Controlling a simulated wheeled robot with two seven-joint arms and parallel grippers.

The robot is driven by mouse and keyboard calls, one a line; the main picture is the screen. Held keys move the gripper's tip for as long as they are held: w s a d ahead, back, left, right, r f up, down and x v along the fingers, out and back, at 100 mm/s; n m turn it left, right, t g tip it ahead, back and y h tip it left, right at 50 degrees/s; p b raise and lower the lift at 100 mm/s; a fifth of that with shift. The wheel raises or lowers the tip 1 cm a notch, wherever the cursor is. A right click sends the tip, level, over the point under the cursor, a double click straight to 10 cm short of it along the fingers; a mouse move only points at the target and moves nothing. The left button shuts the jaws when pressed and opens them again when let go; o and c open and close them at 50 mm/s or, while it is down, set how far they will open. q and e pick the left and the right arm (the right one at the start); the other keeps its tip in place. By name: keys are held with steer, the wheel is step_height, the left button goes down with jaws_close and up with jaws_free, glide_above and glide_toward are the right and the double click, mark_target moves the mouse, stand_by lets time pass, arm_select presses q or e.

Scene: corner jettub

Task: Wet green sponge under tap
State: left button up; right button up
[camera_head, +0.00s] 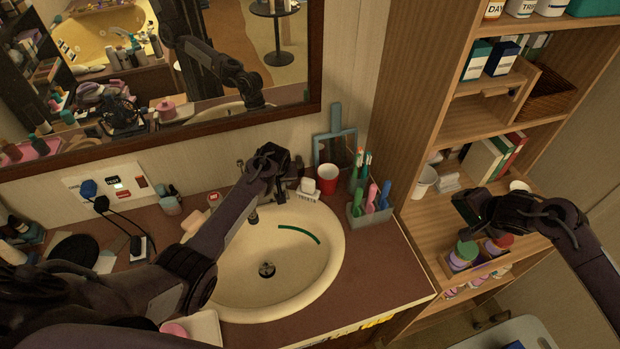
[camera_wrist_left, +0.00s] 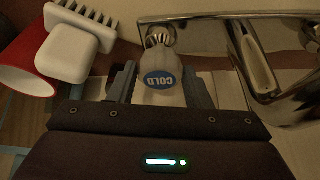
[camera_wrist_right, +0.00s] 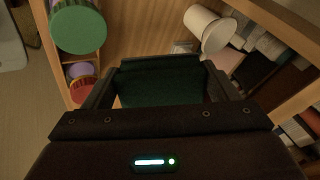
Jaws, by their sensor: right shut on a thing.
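The dark green sponge (camera_wrist_right: 160,85) is between the fingers of my right gripper (camera_wrist_right: 160,92), which is shut on it. In the head view my right gripper (camera_head: 474,208) is in front of the wooden shelf, well right of the sink (camera_head: 318,270). My left gripper (camera_head: 282,182) is at the back of the sink. In the left wrist view the cold tap handle (camera_wrist_left: 160,80) stands between the fingers of my left gripper (camera_wrist_left: 160,88), which look apart. The chrome tap (camera_wrist_left: 270,50) is beside the handle; my left arm hides most of it in the head view.
A thin green curved strip (camera_head: 298,233) shows in the basin. Jars (camera_head: 465,254) and a white cup (camera_wrist_right: 208,28) are on the shelf near my right gripper.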

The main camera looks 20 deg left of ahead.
arm_select(q)
steer(key=o, duration=0.3)
steer(key=b+v, duration=0.1)
steer(key=v, duration=1.1)
steer(key=shift+w, duration=0.15)
